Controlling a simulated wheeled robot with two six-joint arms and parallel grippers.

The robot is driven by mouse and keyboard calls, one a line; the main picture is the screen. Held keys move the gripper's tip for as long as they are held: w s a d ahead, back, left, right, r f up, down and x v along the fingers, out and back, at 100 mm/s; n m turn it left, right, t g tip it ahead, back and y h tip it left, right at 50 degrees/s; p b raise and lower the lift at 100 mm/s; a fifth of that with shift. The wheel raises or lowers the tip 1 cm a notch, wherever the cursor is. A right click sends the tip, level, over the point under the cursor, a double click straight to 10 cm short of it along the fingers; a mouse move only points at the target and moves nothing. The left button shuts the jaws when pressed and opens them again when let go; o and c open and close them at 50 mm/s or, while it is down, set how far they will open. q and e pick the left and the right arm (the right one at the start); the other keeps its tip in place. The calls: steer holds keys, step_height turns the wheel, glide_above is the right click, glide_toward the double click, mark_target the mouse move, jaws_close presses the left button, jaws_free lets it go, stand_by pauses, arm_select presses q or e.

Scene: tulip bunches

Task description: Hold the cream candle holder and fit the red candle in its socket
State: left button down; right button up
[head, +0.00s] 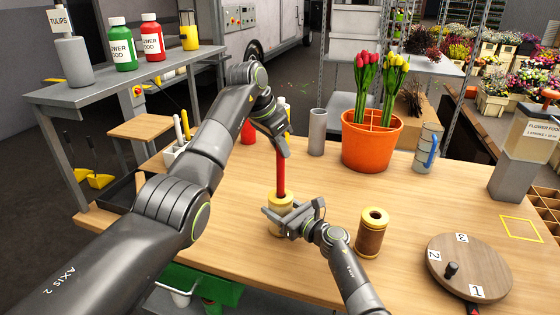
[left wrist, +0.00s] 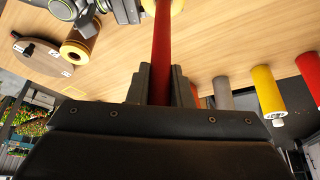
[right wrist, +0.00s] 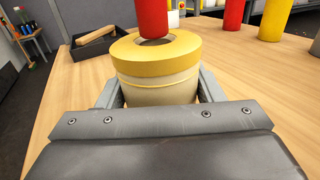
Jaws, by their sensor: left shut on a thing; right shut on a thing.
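The red candle (head: 281,178) hangs upright in my left gripper (head: 283,148), which is shut on its upper part. The candle also runs up the left wrist view (left wrist: 161,45). The cream candle holder (head: 281,201), with a yellow top ring, stands upright at the table's middle. My right gripper (head: 292,215) is shut around its sides. In the right wrist view, the candle's rounded lower end (right wrist: 152,18) is over the opening of the holder (right wrist: 155,88). I cannot tell whether its tip is just above or slightly inside the socket.
A brown holder (head: 372,234) stands right of my right gripper. A round numbered board (head: 469,267) lies at the front right.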

arm_select(q)
steer(key=shift+f, duration=1.8)
steer(key=shift+f, duration=0.1)
steer(key=c, duration=1.3)
jaws_free()
glide_toward(277, 153)
